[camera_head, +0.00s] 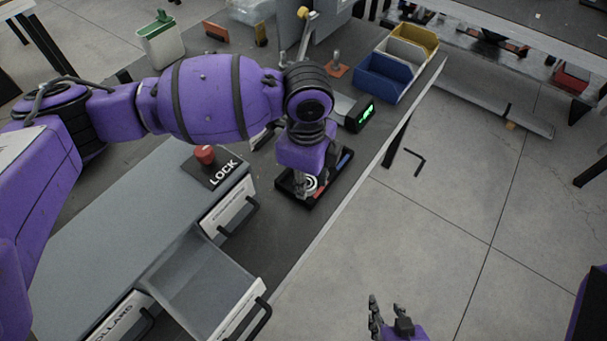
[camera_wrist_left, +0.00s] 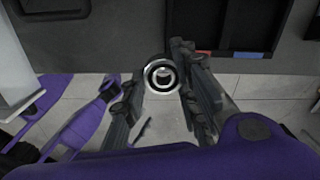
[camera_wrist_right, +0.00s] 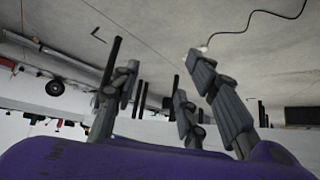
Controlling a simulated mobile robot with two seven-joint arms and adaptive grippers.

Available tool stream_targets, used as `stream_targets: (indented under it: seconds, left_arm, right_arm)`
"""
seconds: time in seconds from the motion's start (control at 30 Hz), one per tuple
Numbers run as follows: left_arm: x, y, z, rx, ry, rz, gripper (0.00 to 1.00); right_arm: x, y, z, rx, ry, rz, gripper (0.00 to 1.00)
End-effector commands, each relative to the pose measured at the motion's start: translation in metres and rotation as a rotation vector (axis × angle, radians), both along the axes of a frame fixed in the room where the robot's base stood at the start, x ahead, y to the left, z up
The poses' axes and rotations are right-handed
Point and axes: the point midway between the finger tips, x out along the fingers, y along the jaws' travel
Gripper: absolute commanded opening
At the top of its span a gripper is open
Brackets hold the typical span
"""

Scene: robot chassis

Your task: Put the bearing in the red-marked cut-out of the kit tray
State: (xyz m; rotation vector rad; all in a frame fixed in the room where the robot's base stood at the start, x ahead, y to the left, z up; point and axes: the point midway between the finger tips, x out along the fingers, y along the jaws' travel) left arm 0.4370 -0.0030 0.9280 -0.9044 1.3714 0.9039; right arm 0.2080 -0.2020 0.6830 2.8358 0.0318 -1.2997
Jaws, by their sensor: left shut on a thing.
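A steel ring-shaped bearing (camera_head: 310,184) is held between the fingertips of my left gripper (camera_head: 303,186). The bearing also shows in the left wrist view (camera_wrist_left: 162,75), between the two fingers. The black kit tray (camera_head: 290,187) lies on the bench and is partly hidden by my left gripper in the head view. In the left wrist view the tray (camera_wrist_left: 226,54) is to the right of the bearing, with a red mark (camera_wrist_left: 203,53) and a blue mark (camera_wrist_left: 247,55) on its edge. My right gripper (camera_head: 388,318) is open and empty over the floor.
A LOCK panel with a red button (camera_head: 204,154) and an open drawer (camera_head: 203,285) stand left of the tray. A green-lit display (camera_head: 365,114) and several bins (camera_head: 382,78) are behind it. The bench edge runs close to the tray's right.

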Motion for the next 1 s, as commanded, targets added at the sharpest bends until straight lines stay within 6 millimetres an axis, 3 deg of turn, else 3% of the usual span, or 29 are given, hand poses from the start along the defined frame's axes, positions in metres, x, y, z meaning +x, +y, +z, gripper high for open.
stream_targets:
  seconds: [0.1,0.2,0.4,0.57,0.8,1.0]
  left_arm:
    - [0.03,0.003,-0.016,0.002,0.002,0.005,0.01]
    - [0.044,0.003,-0.038,0.002,0.005,0.003,0.01]
    - [0.066,0.004,-0.062,0.001,0.002,0.002,0.01]
    - [0.072,0.005,-0.068,0.0,0.001,0.002,0.01]
    - [0.074,0.005,-0.099,0.0,0.001,0.001,0.01]
    - [0.075,0.005,-0.1,0.0,-0.002,0.001,0.01]
  right_arm:
    - [-0.001,-0.001,-0.002,-0.002,0.001,-0.004,0.4]
    - [0.001,-0.002,-0.001,-0.002,-0.007,-0.008,0.4]
    - [0.01,-0.002,0.001,-0.002,-0.027,-0.01,0.4]
    - [0.009,-0.002,-0.001,-0.003,-0.025,-0.009,0.4]
    - [0.006,-0.003,-0.005,-0.004,-0.017,-0.008,0.4]
    - [0.005,-0.004,-0.005,-0.007,-0.016,-0.005,0.4]
